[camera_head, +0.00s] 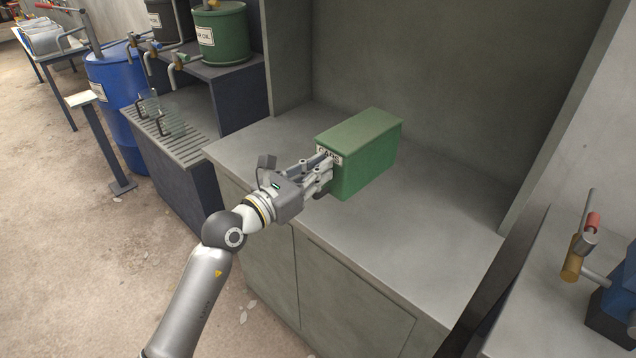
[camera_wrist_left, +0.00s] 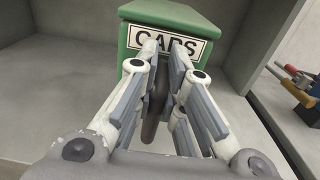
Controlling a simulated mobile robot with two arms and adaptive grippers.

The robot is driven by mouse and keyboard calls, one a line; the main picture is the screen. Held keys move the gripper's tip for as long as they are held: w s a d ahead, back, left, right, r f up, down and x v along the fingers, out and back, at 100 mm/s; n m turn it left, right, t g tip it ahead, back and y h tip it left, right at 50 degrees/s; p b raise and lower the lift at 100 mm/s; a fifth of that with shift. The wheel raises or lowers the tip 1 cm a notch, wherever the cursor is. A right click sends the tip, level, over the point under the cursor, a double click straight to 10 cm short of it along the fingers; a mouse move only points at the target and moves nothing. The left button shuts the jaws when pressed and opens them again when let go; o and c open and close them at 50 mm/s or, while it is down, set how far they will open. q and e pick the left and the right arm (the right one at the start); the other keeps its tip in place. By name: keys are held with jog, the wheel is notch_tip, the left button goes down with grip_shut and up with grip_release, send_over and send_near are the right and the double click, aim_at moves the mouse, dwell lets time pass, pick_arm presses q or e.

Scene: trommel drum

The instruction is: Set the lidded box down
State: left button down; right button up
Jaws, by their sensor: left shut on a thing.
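The lidded box (camera_head: 368,155) is green, with its lid shut, and has a white label reading "CAPS" on its near end. It is upright at the grey cabinet counter (camera_head: 390,225); I cannot tell whether its underside touches the counter. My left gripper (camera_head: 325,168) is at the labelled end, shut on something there. In the left wrist view the fingers (camera_wrist_left: 165,85) close around a dark grey handle just below the label, and the box (camera_wrist_left: 185,15) fills the top middle. The fingers hide part of the box's near end. My right gripper is not in view.
Grey walls stand behind and beside the counter. At the left are a shelf with a green drum (camera_head: 222,35) and a grated drip tray (camera_head: 165,120), and a blue barrel (camera_head: 112,85). The counter right of the box is clear.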

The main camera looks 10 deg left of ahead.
pick_arm(q)
jog(key=w+f+b, duration=0.1)
jog(key=w+f, duration=0.1)
jog(key=f, duration=0.1)
jog(key=w+a+f+b, duration=0.1)
jog(key=w+f+b, duration=0.1)
jog(key=w+f, duration=0.1)
jog(key=w+a+f+b, duration=0.1)
jog(key=w+f, duration=0.1)
jog(key=f, duration=0.1)
jog(key=shift+w+f, duration=0.2)
jog(key=shift+w, duration=0.15)
jog(key=shift+f, duration=0.4)
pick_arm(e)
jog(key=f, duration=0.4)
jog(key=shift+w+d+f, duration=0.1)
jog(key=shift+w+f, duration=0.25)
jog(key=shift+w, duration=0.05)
pick_arm(q)
jog(key=c, duration=1.5)
grip_release()
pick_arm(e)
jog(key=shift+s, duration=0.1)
pick_arm(q)
jog(key=shift+s, duration=0.1)
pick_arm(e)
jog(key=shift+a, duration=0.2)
